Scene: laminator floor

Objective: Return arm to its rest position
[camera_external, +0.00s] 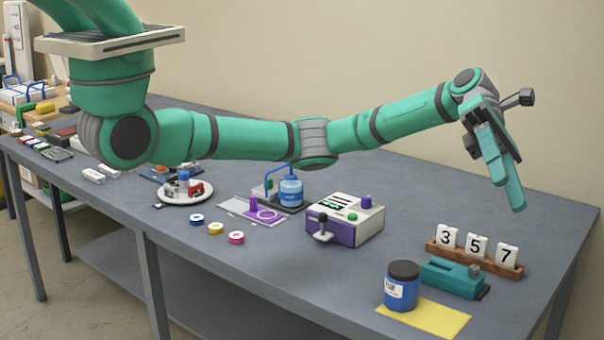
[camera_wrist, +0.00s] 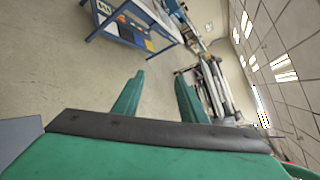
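My arm is stretched out to the right above the grey table (camera_external: 300,270) in the external view. My gripper (camera_external: 516,200) is at its right end, with its green fingers pointing down and to the right, in the air above the table's back right part. In the wrist view my gripper (camera_wrist: 160,98) shows two green fingers standing apart with a clear gap and nothing between them. The gripper is open and empty and touches nothing.
Below it stand a rack with number tiles (camera_external: 476,248), a green device (camera_external: 455,277) and a blue jar (camera_external: 402,285) on a yellow sheet (camera_external: 440,319). A purple-and-white box (camera_external: 344,220) and a blue bottle (camera_external: 291,190) stand under my arm. A wall (camera_external: 400,60) rises behind.

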